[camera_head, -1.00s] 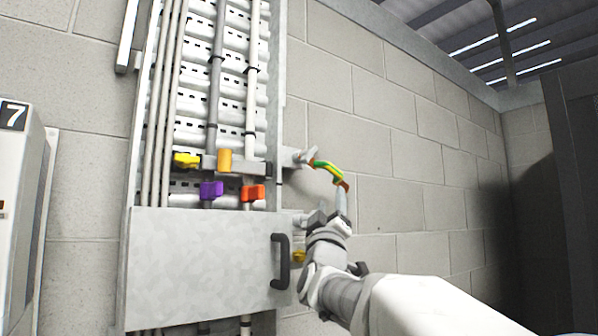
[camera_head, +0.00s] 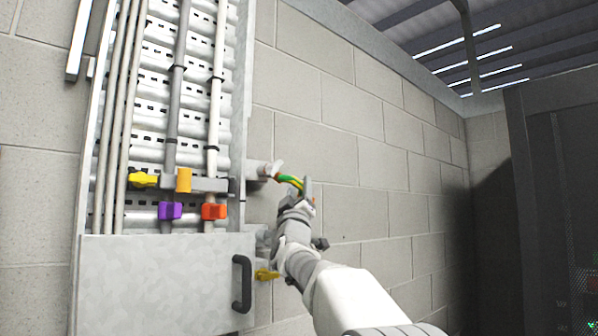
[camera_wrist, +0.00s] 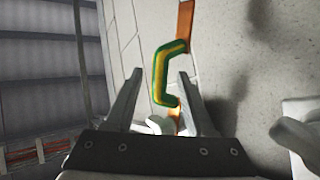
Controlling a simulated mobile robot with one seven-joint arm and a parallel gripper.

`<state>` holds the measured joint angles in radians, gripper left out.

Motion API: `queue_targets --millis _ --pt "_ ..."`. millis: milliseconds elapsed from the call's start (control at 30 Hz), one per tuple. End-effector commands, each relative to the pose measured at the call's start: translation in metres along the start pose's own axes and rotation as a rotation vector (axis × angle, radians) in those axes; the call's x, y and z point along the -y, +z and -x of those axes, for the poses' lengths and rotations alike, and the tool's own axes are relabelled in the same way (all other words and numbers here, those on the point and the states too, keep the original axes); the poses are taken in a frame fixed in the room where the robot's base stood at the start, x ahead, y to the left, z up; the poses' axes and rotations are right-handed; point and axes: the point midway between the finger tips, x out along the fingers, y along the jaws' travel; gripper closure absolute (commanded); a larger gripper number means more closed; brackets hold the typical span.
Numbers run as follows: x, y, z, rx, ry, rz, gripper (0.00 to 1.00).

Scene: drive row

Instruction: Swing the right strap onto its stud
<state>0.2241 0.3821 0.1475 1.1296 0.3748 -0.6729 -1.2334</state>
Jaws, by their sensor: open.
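The strap (camera_head: 289,181), green and yellow with copper ends, sticks out from a grey mount (camera_head: 262,170) on the right side of the wall cabinet. In the wrist view the strap (camera_wrist: 160,73) is bent like a C, with copper at both ends. My gripper (camera_head: 303,190) is at its free end in the head view and hides part of it. In the wrist view my gripper's fingers (camera_wrist: 158,78) are open on either side of the strap's middle; I cannot tell if they touch it. A lower grey mount (camera_head: 262,238) may carry the stud, which I cannot make out.
A yellow wing-shaped part (camera_head: 266,274) is below the lower mount. The cabinet's lower cover (camera_head: 150,285) has a black handle (camera_head: 242,284) close left of my arm. The block wall (camera_head: 340,140) is bare on the right; a dark cabinet (camera_head: 555,200) stands far right.

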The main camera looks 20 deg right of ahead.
Motion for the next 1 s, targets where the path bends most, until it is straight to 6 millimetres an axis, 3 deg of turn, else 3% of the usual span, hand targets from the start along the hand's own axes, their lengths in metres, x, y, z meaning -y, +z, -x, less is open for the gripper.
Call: queue_targets --millis 100,300,767,867,1000 --pt "-0.002 -0.002 -0.021 0.0 0.0 -0.001 0.45" --pt "-0.001 -0.002 -0.042 0.0 0.0 -0.001 0.45" --pt "0.0 0.0 -0.05 0.0 0.0 -0.001 0.45" --pt "0.0 0.0 -0.05 0.0 0.0 -0.001 0.58" --pt "0.0 0.0 -0.05 0.0 0.0 -0.001 0.83"
